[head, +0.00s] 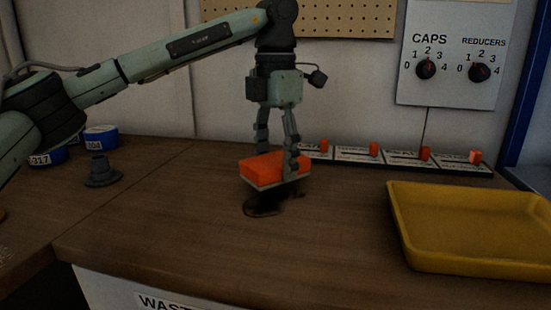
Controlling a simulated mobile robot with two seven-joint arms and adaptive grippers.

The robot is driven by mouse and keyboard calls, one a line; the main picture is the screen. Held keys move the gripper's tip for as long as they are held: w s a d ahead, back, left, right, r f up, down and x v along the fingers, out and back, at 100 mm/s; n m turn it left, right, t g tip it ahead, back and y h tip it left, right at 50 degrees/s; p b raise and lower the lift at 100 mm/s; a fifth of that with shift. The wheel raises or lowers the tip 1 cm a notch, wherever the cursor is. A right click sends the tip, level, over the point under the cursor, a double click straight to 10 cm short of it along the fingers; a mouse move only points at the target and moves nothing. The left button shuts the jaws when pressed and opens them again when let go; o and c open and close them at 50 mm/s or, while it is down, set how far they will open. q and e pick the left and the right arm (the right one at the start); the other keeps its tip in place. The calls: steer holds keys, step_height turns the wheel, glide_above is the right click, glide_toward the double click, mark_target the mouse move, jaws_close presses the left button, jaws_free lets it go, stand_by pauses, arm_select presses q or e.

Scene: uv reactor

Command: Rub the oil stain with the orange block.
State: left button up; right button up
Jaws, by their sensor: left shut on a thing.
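The orange block (262,170) has a pale underside layer and is held slightly tilted. My left gripper (277,165) points down and is shut on the block, with one finger in front of it and one behind. The oil stain (264,207) is a dark patch on the brown wooden worktop, just below the block. The block appears to hover a little above the stain and hides part of it. My right gripper is not in the head view.
A yellow tray (403,262) stands at the right. Several orange switches (374,149) line the back edge. A panel with two knobs (425,69) hangs on the wall. Blue containers (101,138) and a dark grey piece (101,172) stand at the left. The front worktop is clear.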

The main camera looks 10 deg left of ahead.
arm_select(q)
steer(key=shift+f+b, duration=0.45)
steer(key=shift+f, duration=0.45)
steer(key=shift+s, duration=0.1)
